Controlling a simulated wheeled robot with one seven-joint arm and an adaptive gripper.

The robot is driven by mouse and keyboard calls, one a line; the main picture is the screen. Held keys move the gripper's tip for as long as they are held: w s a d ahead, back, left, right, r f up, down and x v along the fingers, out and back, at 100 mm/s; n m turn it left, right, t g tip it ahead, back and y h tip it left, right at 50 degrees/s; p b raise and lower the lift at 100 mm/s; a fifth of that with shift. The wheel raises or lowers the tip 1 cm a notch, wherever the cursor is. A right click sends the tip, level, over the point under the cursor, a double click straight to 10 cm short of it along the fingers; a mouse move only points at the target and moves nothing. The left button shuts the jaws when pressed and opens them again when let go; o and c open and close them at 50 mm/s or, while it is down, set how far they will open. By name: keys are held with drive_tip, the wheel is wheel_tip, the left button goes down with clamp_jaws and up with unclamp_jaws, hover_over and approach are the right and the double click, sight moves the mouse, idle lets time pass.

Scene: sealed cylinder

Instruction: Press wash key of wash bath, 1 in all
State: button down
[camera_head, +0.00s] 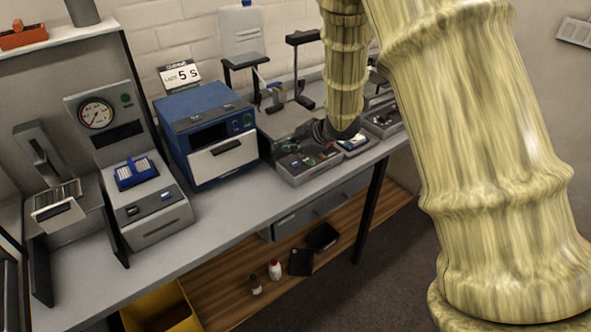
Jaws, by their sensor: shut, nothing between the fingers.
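My arm comes down from the top of the view. My dark gripper (314,134) is at its end, shut and empty, over the grey bench unit (310,174) right of the blue box. This unit has a front panel with small coloured keys, and it may be the wash bath; I cannot read a label. The gripper is close above the rear of this panel. I cannot tell whether it touches a key. The wash key itself cannot be made out, and the arm and gripper hide part of the unit's right side.
A blue box (207,112) with a "5 S" card (180,75) stands left of the unit. A gauge device (137,192) and a grey stand (58,210) are further left. A small device (354,141) sits to the right. The bench's front edge (232,217) is clear.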

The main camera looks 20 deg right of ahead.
sight(292, 165)
drive_tip(key=f, duration=0.1)
drive_tip(key=w+f, duration=0.1)
drive_tip(key=shift+f+b, duration=0.3)
drive_tip(key=shift+f, duration=0.1)
drive_tip(key=shift+s+r, duration=0.15)
drive_tip(key=shift+s, duration=0.25)
drive_tip(key=shift+w+f, duration=0.2)
drive_tip(key=shift+r, duration=0.1)
drive_tip(key=shift+s, duration=0.1)
drive_tip(key=shift+f, duration=0.25)
drive_tip(key=shift+f, duration=0.2)
